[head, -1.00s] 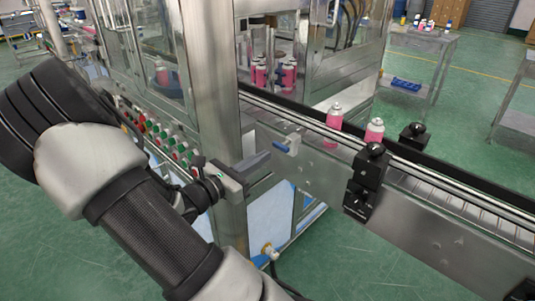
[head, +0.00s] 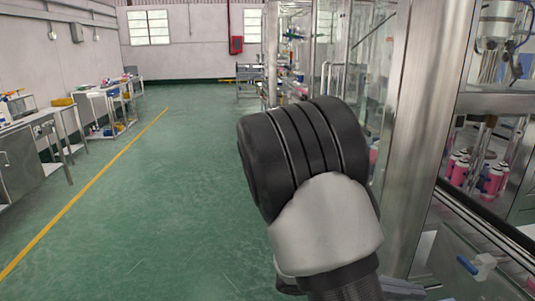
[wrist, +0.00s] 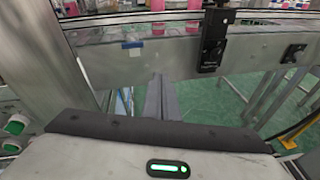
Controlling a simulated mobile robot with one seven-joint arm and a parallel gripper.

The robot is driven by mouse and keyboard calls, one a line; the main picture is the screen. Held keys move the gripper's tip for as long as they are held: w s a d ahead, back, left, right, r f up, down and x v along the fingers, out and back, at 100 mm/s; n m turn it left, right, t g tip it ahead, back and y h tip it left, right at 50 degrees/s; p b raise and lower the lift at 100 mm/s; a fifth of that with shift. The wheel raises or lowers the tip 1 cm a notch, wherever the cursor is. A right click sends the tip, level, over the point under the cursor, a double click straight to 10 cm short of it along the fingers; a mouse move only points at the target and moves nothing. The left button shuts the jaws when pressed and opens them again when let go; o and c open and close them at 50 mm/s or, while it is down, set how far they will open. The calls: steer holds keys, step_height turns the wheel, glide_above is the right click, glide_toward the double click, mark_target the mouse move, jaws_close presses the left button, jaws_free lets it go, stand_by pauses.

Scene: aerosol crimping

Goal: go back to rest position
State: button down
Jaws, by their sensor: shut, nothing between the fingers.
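My gripper (wrist: 160,100) shows in the wrist view as two grey fingers pressed together. It is shut and empty, pointing toward the metal side of the conveyor (wrist: 180,62) and apart from any can. In the head view my arm's dark joint and pale link fill the middle, and the gripper is mostly hidden low behind them. Pink aerosol cans (head: 492,180) stand inside the machine at the right of the head view. Parts of pink cans (wrist: 222,16) show at the top of the wrist view.
A steel machine post (head: 428,130) stands close to the right of my arm. A black sensor block (wrist: 213,42) is fixed to the conveyor side. Green buttons (wrist: 15,125) are at the left. Workbenches (head: 90,92) line the left wall; the green floor between is clear.

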steer(key=s+a+r+m+y, duration=0.2)
steer(key=s+a+m+y, duration=0.45)
steer(key=m+y, duration=0.2)
steer(key=s+a+r+m+t+y, duration=0.2)
steer(key=a+r+m+t+y, duration=0.5)
steer(key=a+r, duration=0.4)
step_height(320, 180, up, 16)
steer(key=p, duration=1.7)
steer(key=shift+a+r, duration=0.15)
steer(key=shift+a, duration=0.05)
steer(key=shift+n, duration=0.25)
